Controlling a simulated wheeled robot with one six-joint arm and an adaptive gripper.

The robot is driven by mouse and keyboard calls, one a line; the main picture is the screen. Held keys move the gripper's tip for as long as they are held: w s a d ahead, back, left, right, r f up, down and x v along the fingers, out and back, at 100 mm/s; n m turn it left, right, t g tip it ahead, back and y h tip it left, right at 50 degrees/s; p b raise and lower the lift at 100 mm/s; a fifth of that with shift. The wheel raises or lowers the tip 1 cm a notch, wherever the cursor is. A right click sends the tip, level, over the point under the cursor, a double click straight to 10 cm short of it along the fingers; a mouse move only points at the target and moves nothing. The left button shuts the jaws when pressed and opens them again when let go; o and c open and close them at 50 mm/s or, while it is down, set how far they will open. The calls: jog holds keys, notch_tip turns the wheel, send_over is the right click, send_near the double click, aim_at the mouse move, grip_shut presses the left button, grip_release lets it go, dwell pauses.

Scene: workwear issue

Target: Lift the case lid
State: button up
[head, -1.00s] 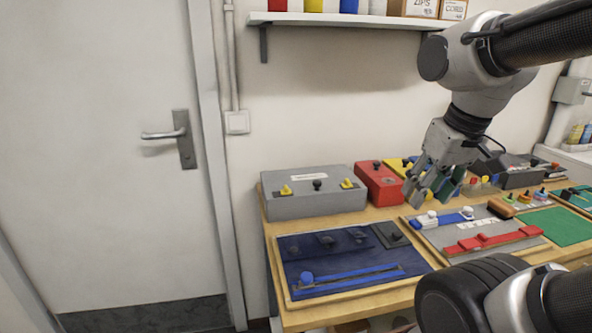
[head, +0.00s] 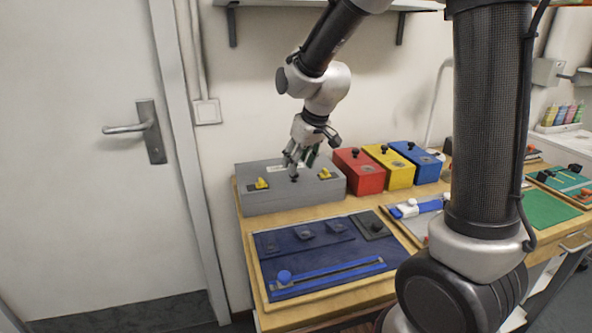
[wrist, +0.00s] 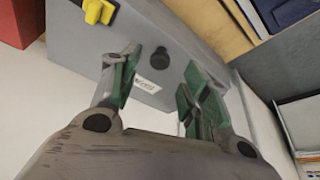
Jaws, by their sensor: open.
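The grey case (head: 287,198) sits at the back left of the workbench with its lid down. Two yellow latches show on it, a left one (head: 261,184) and a right one (head: 325,173). A black knob (wrist: 159,58) stands on the lid between them. My gripper (head: 293,172) is above the middle of the case, pointing down. In the wrist view its green-padded fingers (wrist: 160,88) are open, with the knob in view beyond and between the fingertips. The fingers appear apart from the knob. The label on the lid is partly hidden by a finger.
Red (head: 358,172), yellow (head: 390,167) and blue (head: 417,162) boxes with black knobs stand right of the case. A dark blue mat (head: 300,262) with a blue slider bar lies in front. A wall shelf (head: 410,5) hangs above.

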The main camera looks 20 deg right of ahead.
jog(key=shift+x, duration=2)
grip_shut()
